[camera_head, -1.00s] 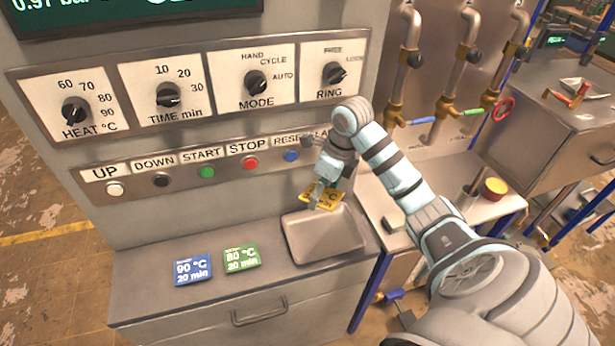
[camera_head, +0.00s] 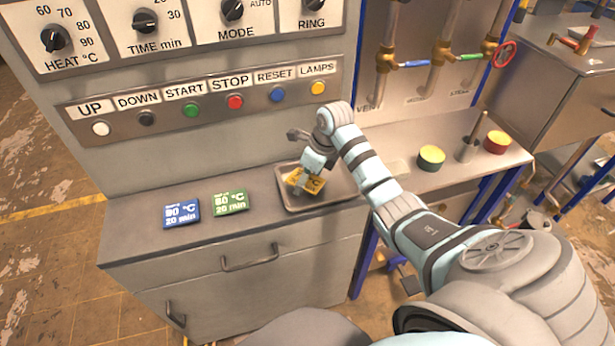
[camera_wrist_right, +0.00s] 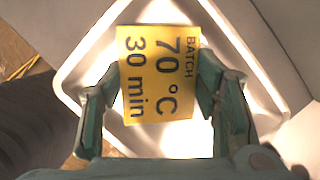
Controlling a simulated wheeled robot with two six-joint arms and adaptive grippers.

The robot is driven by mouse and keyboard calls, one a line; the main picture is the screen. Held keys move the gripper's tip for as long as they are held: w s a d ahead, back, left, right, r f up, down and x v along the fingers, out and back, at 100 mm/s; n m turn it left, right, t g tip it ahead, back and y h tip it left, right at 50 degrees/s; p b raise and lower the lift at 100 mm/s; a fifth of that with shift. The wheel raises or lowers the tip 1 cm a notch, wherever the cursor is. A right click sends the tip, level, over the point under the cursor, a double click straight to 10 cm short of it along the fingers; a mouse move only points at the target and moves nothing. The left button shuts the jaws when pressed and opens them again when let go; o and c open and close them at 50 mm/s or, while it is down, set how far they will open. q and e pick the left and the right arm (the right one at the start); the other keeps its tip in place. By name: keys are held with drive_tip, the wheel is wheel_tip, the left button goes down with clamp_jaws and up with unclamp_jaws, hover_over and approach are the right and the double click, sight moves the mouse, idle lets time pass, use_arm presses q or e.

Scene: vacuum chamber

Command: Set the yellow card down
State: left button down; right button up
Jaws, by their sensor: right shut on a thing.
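The yellow card (camera_head: 304,182) reads "BATCH 70 °C 30 min", clearest in the right wrist view (camera_wrist_right: 158,75). My right gripper (camera_head: 306,176) is shut on the card, with a finger on each side of it in the right wrist view (camera_wrist_right: 153,92). The card is over the shallow metal tray (camera_head: 322,200) on the grey counter. I cannot tell whether the card touches the tray floor. My left gripper is not in view.
A blue card (camera_head: 181,213) and a green card (camera_head: 231,202) lie on the counter (camera_head: 140,245) left of the tray. The button panel (camera_head: 210,105) rises behind.

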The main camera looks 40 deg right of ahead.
sight(317, 183)
drive_tip(key=shift+w+f, duration=0.1)
drive_tip(key=shift+f, duration=0.2)
drive_tip(key=shift+w+f, duration=0.1)
drive_tip(key=shift+f, duration=0.05)
drive_tip(key=o, duration=1.4)
drive_tip(key=shift+a, duration=0.15)
drive_tip(key=shift+c, duration=0.2)
drive_tip(key=o, duration=0.3)
drive_tip(key=shift+w, duration=0.15)
drive_tip(key=shift+w+f, duration=0.1)
drive_tip(key=shift+d+r+p, duration=0.2)
drive_tip(key=shift+r+p, duration=0.25)
drive_tip(key=shift+r, duration=0.35)
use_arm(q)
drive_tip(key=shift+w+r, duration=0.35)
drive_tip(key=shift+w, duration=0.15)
use_arm(e)
drive_tip(key=v, duration=1.1)
drive_tip(key=shift+r, duration=0.25)
